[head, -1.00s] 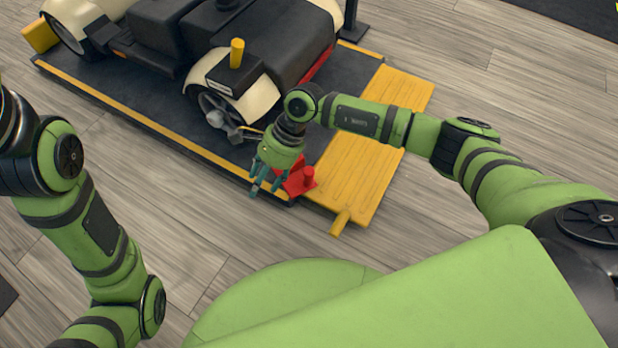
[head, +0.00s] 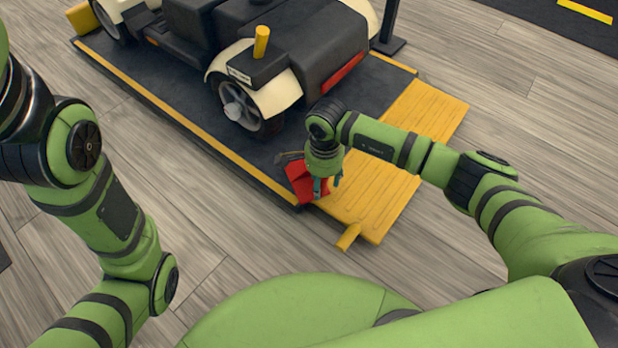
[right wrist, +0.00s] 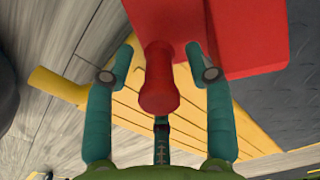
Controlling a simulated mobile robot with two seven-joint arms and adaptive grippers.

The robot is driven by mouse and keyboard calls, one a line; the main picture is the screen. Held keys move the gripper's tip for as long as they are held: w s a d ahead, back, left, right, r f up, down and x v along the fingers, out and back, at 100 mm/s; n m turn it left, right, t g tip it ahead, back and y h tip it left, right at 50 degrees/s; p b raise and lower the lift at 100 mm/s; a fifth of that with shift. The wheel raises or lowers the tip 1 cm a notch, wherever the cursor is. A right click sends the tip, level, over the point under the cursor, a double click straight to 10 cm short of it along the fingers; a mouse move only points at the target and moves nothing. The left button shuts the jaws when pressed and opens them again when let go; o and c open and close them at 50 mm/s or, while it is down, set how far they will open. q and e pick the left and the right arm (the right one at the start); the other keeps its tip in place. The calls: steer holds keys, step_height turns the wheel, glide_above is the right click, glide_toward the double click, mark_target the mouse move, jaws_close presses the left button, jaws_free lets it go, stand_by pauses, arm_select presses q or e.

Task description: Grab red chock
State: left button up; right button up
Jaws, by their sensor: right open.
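The red chock (head: 300,181) sits on the dark platform's front edge, beside the yellow ramp. In the right wrist view the chock (right wrist: 250,38) fills the top, and its red knobbed handle (right wrist: 159,85) points toward my gripper. My right gripper (head: 326,189) is over the handle in the head view. In the right wrist view my right gripper (right wrist: 158,62) is open, with teal fingers on both sides of the handle and visible gaps. In the head view the fingers hide part of the handle. My left arm shows at the left, but its gripper is out of view.
The wooden floor in front is clear.

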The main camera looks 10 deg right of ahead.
steer(key=shift+f, duration=0.3)
jaws_close()
steer(key=shift+r, duration=0.15)
